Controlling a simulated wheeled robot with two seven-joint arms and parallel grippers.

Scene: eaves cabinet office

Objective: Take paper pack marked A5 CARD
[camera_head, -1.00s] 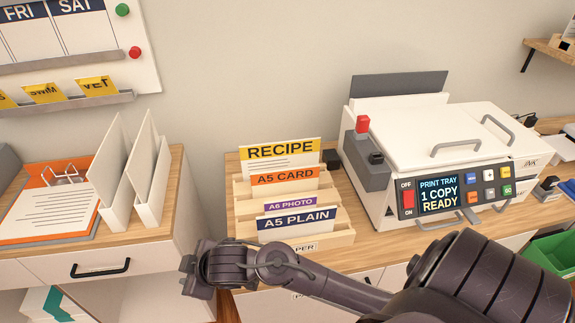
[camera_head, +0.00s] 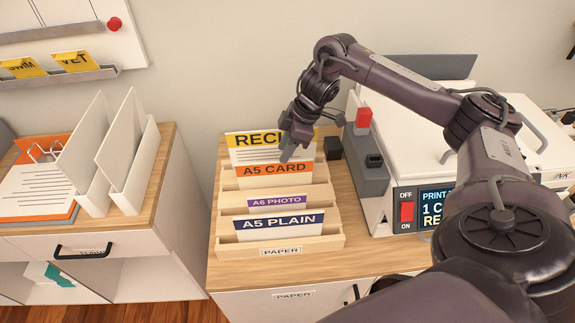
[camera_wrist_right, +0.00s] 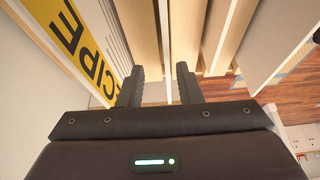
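The A5 CARD pack (camera_head: 274,170), with an orange label strip, stands upright in a wooden paper rack (camera_head: 281,253), behind the A6 PHOTO pack (camera_head: 276,201) and in front of the RECIPE pack (camera_head: 250,141). My right gripper (camera_head: 289,151) points down at the top of the A5 CARD pack, near its right half, and covers part of the RECIPE label. In the right wrist view its two fingers (camera_wrist_right: 160,88) are apart, beside the RECIPE pack (camera_wrist_right: 75,45) and above the rack's slats (camera_wrist_right: 186,35). My left gripper is out of view.
The A5 PLAIN pack (camera_head: 279,223) stands in the front slot. The printer (camera_head: 410,135) is right of the rack, with a small black block (camera_head: 332,148) between. White upright holders (camera_head: 130,165) stand on the left cabinet.

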